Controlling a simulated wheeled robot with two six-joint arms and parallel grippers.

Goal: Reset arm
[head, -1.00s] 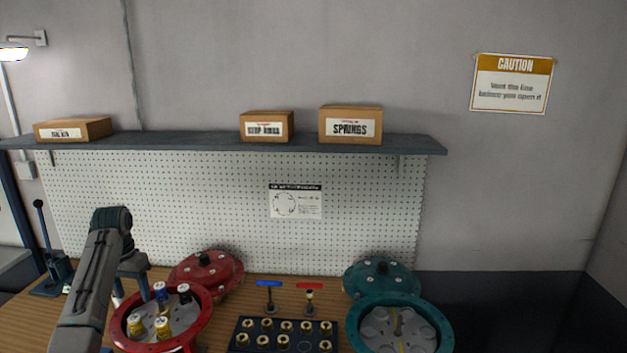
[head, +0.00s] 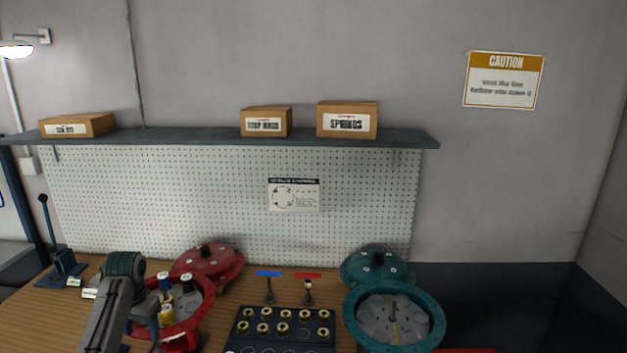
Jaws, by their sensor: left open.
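My left arm comes in from the lower left, and its gripper (head: 146,318) is open over the left side of the red housing (head: 209,300). The wrist hides part of that housing. Several small cylinders with yellow, blue and dark tops stand inside it, among them a yellow one (head: 167,314). I cannot tell whether the fingers touch anything. A teal housing (head: 436,322) stands open at the right with a grey plate inside. A blue-handled valve (head: 269,286) and a red-handled valve (head: 308,290) stand between the housings. My right gripper is not in view.
A dark tray (head: 240,335) with several brass fittings and some empty places lies front centre. A red lid (head: 208,264) and a teal lid (head: 377,268) lie behind the housings. A lever press (head: 62,262) stands at the left. A shelf (head: 310,138) with boxes hangs above the pegboard.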

